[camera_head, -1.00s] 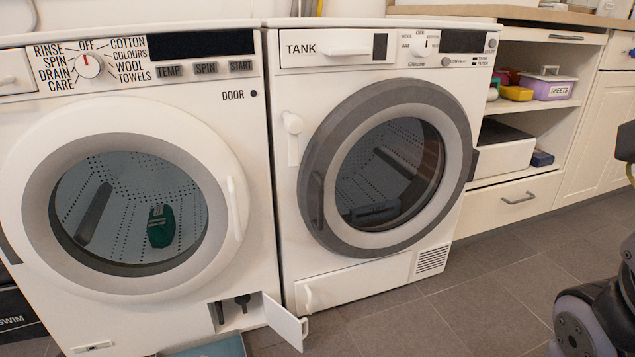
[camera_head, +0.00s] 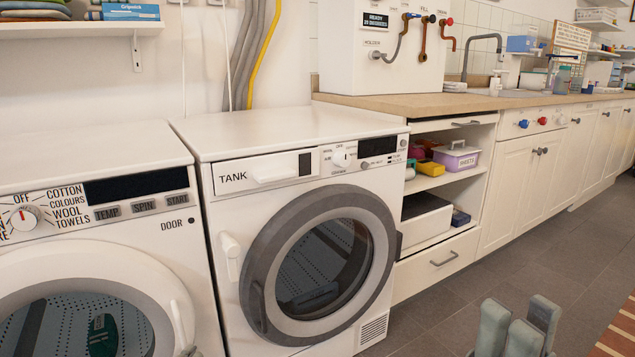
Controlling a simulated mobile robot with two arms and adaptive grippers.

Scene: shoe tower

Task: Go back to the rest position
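The task names no object. My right gripper (camera_head: 518,322) shows at the lower right edge of the head view. Its grey-green fingers point up and stand apart, with nothing between them. It is over the floor in front of the cupboards, clear of the machines. The rest of my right arm is cut off by the bottom edge. I cannot make out my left gripper in this view.
A washing machine (camera_head: 160,228) with a closed round door stands at left; a dark green item (camera_head: 103,335) shows inside. A closed dryer (camera_head: 218,203) stands beside it. Open shelves hold a purple box (camera_head: 456,160). A counter (camera_head: 385,101) runs right. Grey floor (camera_head: 440,308) lies in front.

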